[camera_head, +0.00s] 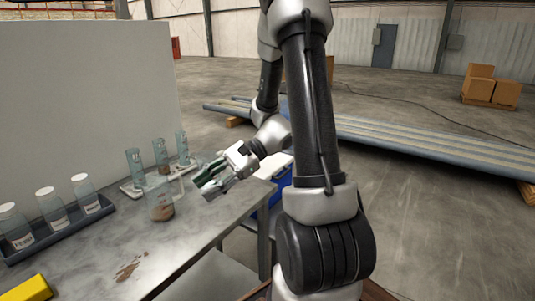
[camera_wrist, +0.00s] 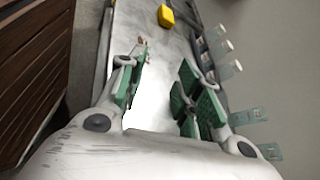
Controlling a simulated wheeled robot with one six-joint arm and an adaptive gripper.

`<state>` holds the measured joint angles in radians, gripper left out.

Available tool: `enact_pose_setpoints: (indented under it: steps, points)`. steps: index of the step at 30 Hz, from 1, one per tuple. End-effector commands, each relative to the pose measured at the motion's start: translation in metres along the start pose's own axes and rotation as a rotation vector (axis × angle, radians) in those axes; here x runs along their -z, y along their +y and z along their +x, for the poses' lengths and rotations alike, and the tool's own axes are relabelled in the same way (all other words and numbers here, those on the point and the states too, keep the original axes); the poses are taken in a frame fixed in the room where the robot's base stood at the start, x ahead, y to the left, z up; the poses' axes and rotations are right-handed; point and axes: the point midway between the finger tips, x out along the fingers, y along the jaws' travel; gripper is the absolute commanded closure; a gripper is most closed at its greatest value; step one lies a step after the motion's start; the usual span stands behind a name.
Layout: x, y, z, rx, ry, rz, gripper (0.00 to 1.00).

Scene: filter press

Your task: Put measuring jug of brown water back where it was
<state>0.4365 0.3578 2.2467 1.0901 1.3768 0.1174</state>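The measuring jug (camera_head: 160,206), clear with brown water low inside, stands upright on the grey metal table in the head view. It is just in front of a white rack holding clear cylinders. My gripper (camera_head: 206,181) is to the right of the jug, near the table's right edge and apart from the jug. In the wrist view, my gripper (camera_wrist: 162,95) has its green-padded fingers spread wide, with only table surface between them. I cannot make out the jug in the wrist view.
Several clear cylinders (camera_head: 160,154) stand in the rack behind the jug. A dark tray (camera_head: 62,227) with white-capped bottles is at left. A yellow object (camera_head: 26,289) lies at the front left, near a brown stain (camera_head: 130,268). The table's middle is otherwise clear (camera_head: 185,235).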

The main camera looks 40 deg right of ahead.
Motion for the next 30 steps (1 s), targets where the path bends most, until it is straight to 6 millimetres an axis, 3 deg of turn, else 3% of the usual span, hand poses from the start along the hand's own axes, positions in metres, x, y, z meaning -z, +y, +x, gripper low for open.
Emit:
enact_pose_setpoints:
  steps: [1,3,9,12,18,21,30]
  points:
    - [-0.018,0.013,-0.003,-0.083,0.054,-0.097,0.66]
    - [-0.035,0.035,-0.011,-0.201,0.138,-0.23,0.66]
    - [-0.065,0.081,-0.052,-0.501,0.397,-0.633,0.66]
    - [-0.075,0.093,-0.08,-0.624,0.537,-0.84,0.66]
    - [-0.092,0.096,-0.13,-0.79,0.786,-1.18,0.66]
    - [-0.099,0.094,-0.144,-0.832,0.865,-1.279,0.66]
    - [-0.103,0.092,-0.155,-0.86,0.92,-1.343,0.66]
